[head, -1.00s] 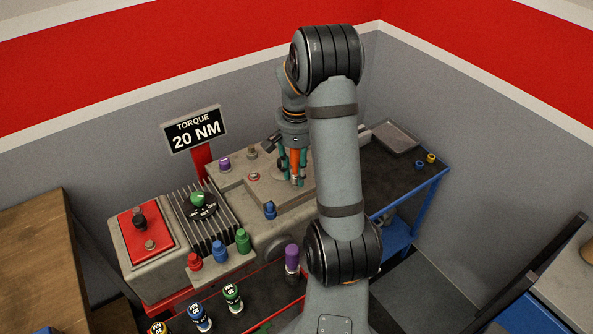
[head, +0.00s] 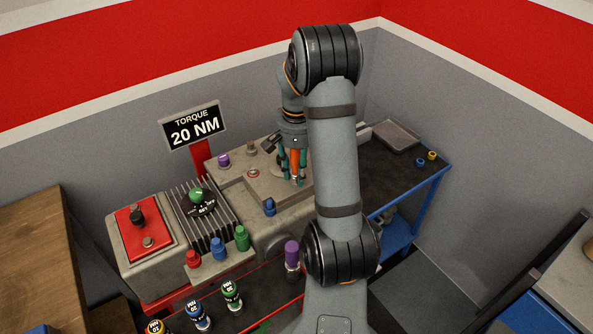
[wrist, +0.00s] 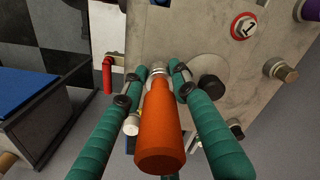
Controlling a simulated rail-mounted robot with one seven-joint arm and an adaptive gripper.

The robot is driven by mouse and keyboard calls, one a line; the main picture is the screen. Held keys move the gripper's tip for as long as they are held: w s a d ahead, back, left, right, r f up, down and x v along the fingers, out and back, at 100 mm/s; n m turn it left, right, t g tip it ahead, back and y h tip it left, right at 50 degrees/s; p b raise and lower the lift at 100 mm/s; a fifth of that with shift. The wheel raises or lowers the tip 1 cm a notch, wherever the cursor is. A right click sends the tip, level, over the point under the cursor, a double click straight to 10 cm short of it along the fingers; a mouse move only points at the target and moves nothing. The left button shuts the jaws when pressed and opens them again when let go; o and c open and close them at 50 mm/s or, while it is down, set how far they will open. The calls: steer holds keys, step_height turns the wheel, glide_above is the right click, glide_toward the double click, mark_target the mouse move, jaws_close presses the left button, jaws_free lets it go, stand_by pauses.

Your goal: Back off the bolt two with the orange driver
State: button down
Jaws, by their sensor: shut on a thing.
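The orange driver (wrist: 163,135) stands in my gripper (wrist: 158,84), with teal fingers closed around its far end. Its tip points at the grey metal block (wrist: 150,28), where a silver round part (wrist: 157,70) shows between the fingertips. I cannot tell whether the tip is seated on a bolt head. In the head view my gripper (head: 294,180) and the driver (head: 295,158) are upright over the block's raised plate. A red-ringed badge marked 1 (wrist: 243,27) is on the block. No badge marked 2 can be read, so bolt two is not identified.
A torque sign (head: 193,128) reads 20 NM. Beside the block are a finned unit with a green dial (head: 197,195) and a red panel with a black knob (head: 137,217). Red, blue and green capped pieces stand in front. A shallow grey tray (head: 397,137) lies at right.

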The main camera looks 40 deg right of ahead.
steer(key=shift+f+b, duration=0.4)
steer(key=shift+f, duration=0.15)
steer(key=shift+r+n, duration=0.1)
steer(key=shift+n, duration=0.3)
steer(key=shift+n+p, duration=0.35)
steer(key=shift+n, duration=0.45)
steer(key=shift+n+p, duration=0.3)
steer(key=shift+n, duration=0.9)
steer(key=shift+n+p, duration=0.3)
steer(key=shift+n, duration=0.8)
